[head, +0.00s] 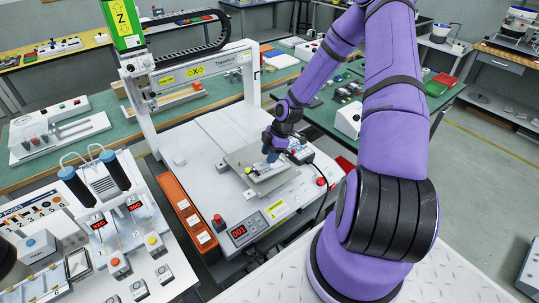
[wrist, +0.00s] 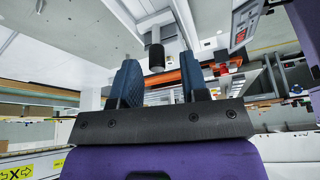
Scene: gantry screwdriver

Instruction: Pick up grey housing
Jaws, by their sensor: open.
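My gripper (head: 270,152) is over the bed of the gantry machine, above a light-grey plate (head: 236,160). A small grey part, probably the grey housing (head: 258,168), sits on the plate just below the fingers in the head view. My gripper hides part of it. In the wrist view, the two blue fingers of my gripper (wrist: 158,82) stand apart with nothing gripped between them. A black cylindrical knob (wrist: 156,57) shows in the gap beyond the fingertips. The wrist view does not clearly show the housing.
The white gantry frame (head: 140,92) spans the bed behind and left of my gripper. A control box with a red display (head: 240,232) and an orange strip (head: 186,212) edge the bed. The left bed area is mostly clear.

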